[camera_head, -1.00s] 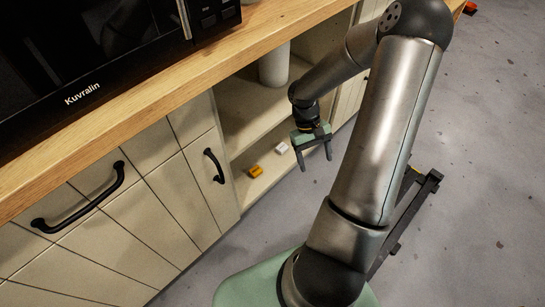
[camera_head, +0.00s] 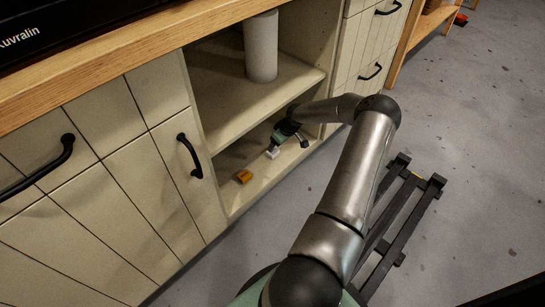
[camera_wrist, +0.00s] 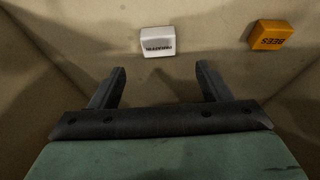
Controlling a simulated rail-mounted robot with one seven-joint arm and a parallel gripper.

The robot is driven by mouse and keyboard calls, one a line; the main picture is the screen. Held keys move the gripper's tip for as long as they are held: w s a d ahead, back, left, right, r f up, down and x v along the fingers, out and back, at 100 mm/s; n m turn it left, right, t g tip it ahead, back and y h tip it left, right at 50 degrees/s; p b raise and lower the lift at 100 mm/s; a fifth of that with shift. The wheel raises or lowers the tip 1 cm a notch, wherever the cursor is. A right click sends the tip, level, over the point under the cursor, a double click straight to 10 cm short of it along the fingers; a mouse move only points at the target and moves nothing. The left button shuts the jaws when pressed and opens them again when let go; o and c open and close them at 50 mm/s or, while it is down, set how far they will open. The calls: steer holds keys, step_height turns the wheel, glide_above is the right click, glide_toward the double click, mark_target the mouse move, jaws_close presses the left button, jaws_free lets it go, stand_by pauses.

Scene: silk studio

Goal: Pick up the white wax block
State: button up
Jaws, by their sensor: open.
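The white wax block (camera_wrist: 158,41) lies on the lower shelf of the open cabinet, its dark lettering upside down in the wrist view. In the head view the white block (camera_head: 272,154) shows as a small pale shape close to my gripper (camera_head: 286,150). In the wrist view my gripper (camera_wrist: 160,82) is open, with nothing between its fingers. The block sits just beyond the fingertips, roughly centred between them, and appears apart from both. The height of the fingers above the shelf is hard to tell.
An orange block (camera_wrist: 270,35) marked BEES lies beside the white one; it is also in the head view (camera_head: 243,176). The upper shelf (camera_head: 228,98) is above my gripper and bears a pale cylinder (camera_head: 261,47). A cabinet door with a black handle (camera_head: 190,156) stands at left.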

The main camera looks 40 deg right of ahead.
mark_target(273, 152)
steer(key=b+x, duration=0.4)
steer(key=x, duration=0.4)
steer(key=shift+s+d, duration=0.1)
steer(key=shift+s, duration=0.1)
steer(key=c, duration=1.1)
